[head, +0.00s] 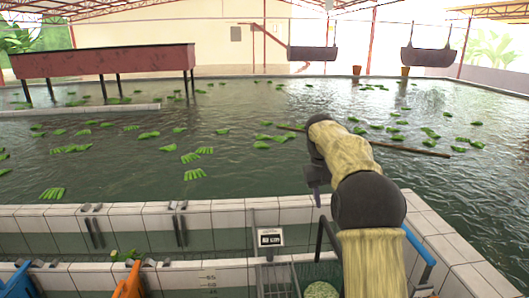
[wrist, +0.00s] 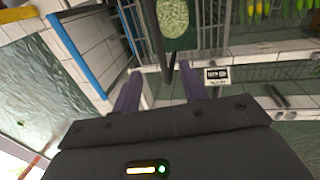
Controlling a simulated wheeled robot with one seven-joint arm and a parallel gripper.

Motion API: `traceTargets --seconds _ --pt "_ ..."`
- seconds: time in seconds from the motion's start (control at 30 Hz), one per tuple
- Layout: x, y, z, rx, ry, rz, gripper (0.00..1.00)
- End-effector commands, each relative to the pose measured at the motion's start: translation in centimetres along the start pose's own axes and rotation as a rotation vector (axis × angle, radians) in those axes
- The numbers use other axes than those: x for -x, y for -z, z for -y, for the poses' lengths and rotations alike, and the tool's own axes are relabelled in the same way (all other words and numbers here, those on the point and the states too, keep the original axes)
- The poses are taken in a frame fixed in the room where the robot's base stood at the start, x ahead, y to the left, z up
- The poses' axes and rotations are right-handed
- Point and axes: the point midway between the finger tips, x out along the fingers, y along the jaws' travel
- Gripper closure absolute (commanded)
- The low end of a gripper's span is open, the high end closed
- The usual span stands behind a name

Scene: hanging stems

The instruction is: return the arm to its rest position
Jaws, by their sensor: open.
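My arm, with tan sleeves and dark joints, rises from the bottom right of the head view and bends over at the top. My gripper (head: 317,190) hangs down from it above the tiled pool edge, partly hidden by the arm. In the wrist view my gripper (wrist: 161,72) shows two purple fingers spread apart. A dark upright bar shows between them in the picture, and I see nothing clamped.
A white sign (head: 270,238) stands on the tiled wall (head: 150,222). Below the gripper is a basin with a pale green round thing (wrist: 173,28). A blue rail (head: 420,250) runs at right. Green bunches (head: 194,174) float on the open water behind.

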Motion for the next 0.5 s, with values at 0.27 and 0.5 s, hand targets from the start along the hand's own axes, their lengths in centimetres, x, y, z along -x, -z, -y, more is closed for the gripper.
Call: traceTargets --seconds 0.27,0.5 --pt "-4.0 -3.3 3.2 0.033 0.037 -0.045 0.57" --pt "-8.0 -7.7 6.3 0.044 0.081 -0.095 0.57"
